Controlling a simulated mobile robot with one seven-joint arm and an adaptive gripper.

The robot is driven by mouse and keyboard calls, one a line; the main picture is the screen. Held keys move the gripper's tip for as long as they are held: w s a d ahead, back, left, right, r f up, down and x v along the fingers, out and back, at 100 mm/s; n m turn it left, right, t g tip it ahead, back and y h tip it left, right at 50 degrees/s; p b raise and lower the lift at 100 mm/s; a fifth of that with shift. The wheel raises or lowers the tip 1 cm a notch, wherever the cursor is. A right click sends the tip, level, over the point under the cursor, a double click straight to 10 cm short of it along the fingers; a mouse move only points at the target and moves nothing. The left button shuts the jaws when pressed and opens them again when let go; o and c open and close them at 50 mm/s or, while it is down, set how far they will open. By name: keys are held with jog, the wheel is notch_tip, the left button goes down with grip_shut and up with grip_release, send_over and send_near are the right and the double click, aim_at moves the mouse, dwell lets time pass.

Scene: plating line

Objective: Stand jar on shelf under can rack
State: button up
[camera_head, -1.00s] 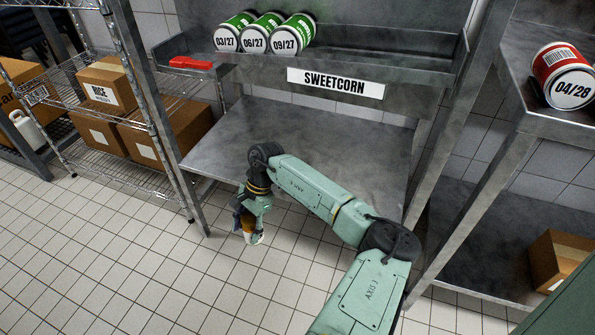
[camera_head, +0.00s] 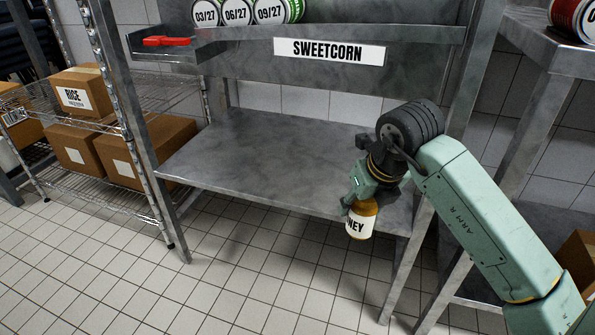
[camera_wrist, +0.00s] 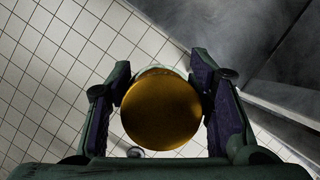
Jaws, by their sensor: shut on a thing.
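A honey jar (camera_head: 360,222) with a white label reading "NEY" hangs upright in my gripper (camera_head: 360,200). In the wrist view the round gold lid of the jar (camera_wrist: 161,110) sits between the two fingers of my gripper (camera_wrist: 165,105), which are shut on it. The grey metal shelf (camera_head: 255,150) lies under the can rack (camera_head: 290,70), which bears the SWEETCORN sign. The jar is at the front right of the shelf, seemingly out over or just before its front edge. Its exact height over the shelf is hard to tell.
The shelf top is bare. Several green cans (camera_head: 237,12) lie in the rack above, with a red clip (camera_head: 165,41) at its left end. Metal posts stand at both sides. A wire rack with boxes (camera_head: 80,90) is at left, another steel unit (camera_head: 535,50) at right.

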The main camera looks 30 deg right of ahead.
jog(key=shift+w+d+f+b, duration=0.2)
jog(key=shift+w+d+f, duration=0.5)
jog(key=shift+w, duration=2.1)
jog(key=shift+w+d+f+b, duration=0.35)
jog(key=shift+w+d, duration=0.55)
jog(key=shift+w, duration=1.95)
jog(key=shift+w+d+f+b, duration=0.1)
jog(key=shift+w+d+f, duration=0.65)
jog(key=shift+w, duration=2.05)
jog(key=shift+f, duration=0.1)
jog(key=o, duration=1.4)
jog(key=p+v, duration=0.2)
jog(key=v, duration=1)
jog(key=shift+r, duration=0.2)
